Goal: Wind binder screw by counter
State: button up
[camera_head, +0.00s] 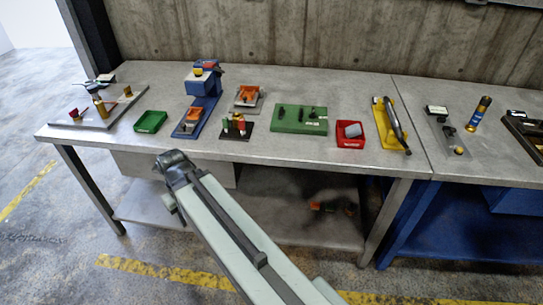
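I cannot identify the binder screw or the counter with certainty at this size.
The left bench (280,155) holds a green bin (151,122), a blue fixture (203,85), a green block (299,119), a red bin (350,134) and a yellow stand (385,128). A blue-and-gold cylinder (478,113) stands on the right bench. A concrete wall is behind.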

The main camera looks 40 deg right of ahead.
aim_at(396, 127)
jog(key=z, duration=0.7)
jog(key=k, duration=0.95)
jog(key=u, duration=0.3)
jog(key=i, duration=0.5)
jog(key=u, duration=0.05)
